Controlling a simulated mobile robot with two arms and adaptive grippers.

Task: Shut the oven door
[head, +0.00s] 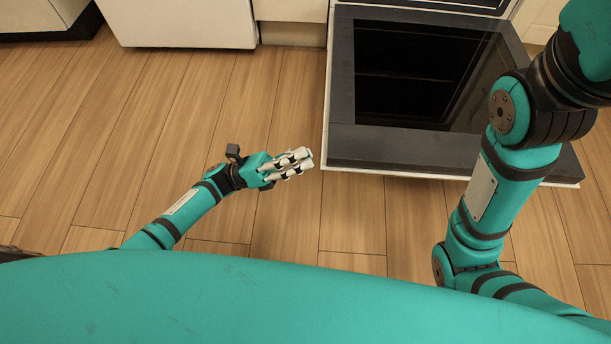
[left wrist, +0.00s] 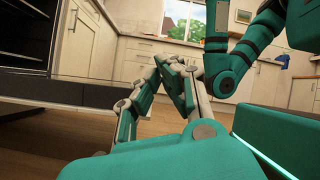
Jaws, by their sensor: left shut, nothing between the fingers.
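The oven door (head: 350,145) hangs open and lies about flat, its dark glass panel facing up, at the upper right of the head view. Its edge also shows as a dark slab at the left of the left wrist view (left wrist: 60,92). My left gripper (head: 306,160) is shut and empty, just left of the door's near left corner and apart from it in the head view. It also shows in the left wrist view (left wrist: 170,62). My right arm reaches over the door's right side, and its gripper is out of the frames.
The oven's open cavity with racks (left wrist: 25,35) is at the left of the left wrist view. White cabinets (head: 180,22) stand along the back. The wooden floor (head: 130,120) left of the door is clear. A window (left wrist: 184,20) is far behind.

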